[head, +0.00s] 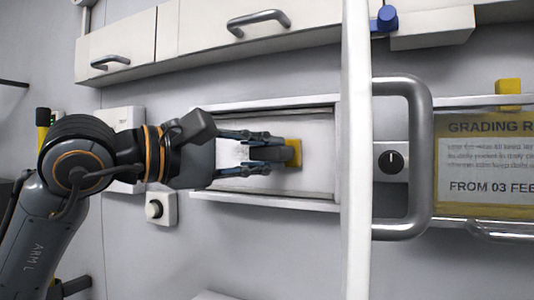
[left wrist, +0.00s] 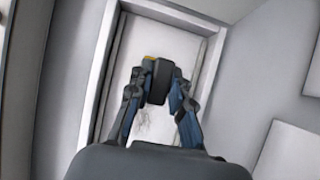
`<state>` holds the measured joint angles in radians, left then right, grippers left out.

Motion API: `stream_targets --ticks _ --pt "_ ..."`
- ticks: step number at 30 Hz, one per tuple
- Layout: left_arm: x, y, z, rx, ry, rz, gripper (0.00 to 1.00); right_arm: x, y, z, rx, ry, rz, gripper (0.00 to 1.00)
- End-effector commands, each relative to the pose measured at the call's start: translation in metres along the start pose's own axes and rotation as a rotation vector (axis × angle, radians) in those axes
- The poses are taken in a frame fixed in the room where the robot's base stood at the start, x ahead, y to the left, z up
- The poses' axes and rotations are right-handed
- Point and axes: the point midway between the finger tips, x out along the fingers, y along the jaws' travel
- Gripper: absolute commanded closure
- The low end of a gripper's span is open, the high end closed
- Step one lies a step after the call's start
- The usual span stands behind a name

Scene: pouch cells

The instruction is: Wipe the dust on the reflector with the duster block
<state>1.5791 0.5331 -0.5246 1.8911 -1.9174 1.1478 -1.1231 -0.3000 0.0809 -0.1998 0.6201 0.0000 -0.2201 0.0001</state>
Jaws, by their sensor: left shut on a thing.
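The duster block (head: 294,153), dark with a yellow part, is between the fingers of my left gripper (head: 266,153), which is shut on it. The reflector appears to be the pale panel (head: 317,172) set in a framed recess in the wall. The block is over the panel's right half; I cannot tell whether it touches. In the left wrist view, the block's dark body (left wrist: 157,82) hides part of the panel (left wrist: 187,45). Thin dark dust marks (left wrist: 143,122) show on the panel between the fingers. My right gripper is not in view.
A white upright panel edge (head: 356,200) with a large grey handle (head: 421,155) stands just right of the recess. Cabinets with handles (head: 258,20) are above. A knob box (head: 155,208) is below my left wrist. A yellow-framed sign (head: 487,165) is at right.

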Motion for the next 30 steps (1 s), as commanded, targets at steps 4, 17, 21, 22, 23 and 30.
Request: stream_targets --ticks 4,17,21,22,23,30 --pt "-0.006 0.0 -0.015 -0.004 0.006 0.0 1.0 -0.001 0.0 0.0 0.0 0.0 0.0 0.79" --pt "-0.02 0.0 -0.04 -0.003 0.008 -0.001 1.0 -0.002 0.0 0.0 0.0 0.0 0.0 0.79" --pt "-0.027 0.0 -0.05 -0.003 0.008 -0.001 1.0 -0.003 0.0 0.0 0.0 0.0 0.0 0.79" --pt "-0.028 0.0 -0.052 -0.004 0.007 -0.001 1.0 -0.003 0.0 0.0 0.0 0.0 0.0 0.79" --pt "-0.029 0.0 -0.053 -0.005 0.007 -0.001 1.0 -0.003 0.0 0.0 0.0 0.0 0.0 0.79" --pt "-0.034 0.0 -0.06 -0.003 0.006 0.0 1.0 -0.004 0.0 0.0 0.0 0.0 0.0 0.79"
